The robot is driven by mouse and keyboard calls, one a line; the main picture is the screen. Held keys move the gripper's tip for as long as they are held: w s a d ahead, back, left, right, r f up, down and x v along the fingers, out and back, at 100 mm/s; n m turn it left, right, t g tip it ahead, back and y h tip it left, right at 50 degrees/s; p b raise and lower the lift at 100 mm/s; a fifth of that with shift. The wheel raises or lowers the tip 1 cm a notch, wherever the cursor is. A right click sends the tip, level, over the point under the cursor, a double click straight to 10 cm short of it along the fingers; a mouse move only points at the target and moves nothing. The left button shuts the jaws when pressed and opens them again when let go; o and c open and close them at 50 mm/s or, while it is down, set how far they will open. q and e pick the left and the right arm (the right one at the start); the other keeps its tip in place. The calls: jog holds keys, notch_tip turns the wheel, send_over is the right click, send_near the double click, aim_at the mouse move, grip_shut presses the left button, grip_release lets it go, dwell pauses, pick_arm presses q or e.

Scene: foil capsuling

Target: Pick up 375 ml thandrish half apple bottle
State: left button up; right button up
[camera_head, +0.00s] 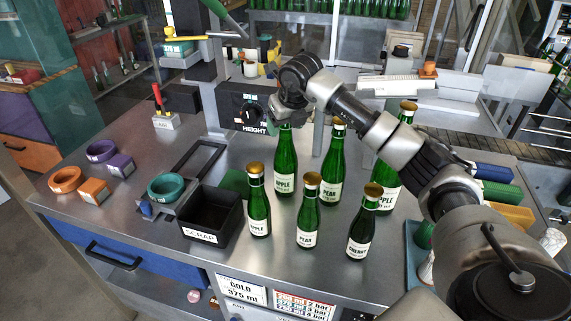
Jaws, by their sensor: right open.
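Green bottles with gold tops stand upright on the steel bench. A shorter bottle labelled APPLE (259,212) is at the front left of the group. Another bottle labelled APPLE (286,172) stands behind it, its top hidden by my right gripper. My right gripper (286,112) is open, at the top of that rear apple bottle; whether it touches the glass I cannot tell. The volume print on the labels is too small to read. My left gripper is not in view.
Bottles labelled PEAR (307,224), CHERRY (361,234) and a rear PEAR (333,165) stand close by. A further bottle (387,178) is partly behind my right arm. A black SCRAP bin (211,218) is left of the bottles. The HEIGHT machine (246,106) stands behind.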

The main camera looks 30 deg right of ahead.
grip_shut()
jog(key=shift+r, duration=0.15)
dwell(0.4)
jog(key=shift+r, duration=0.1)
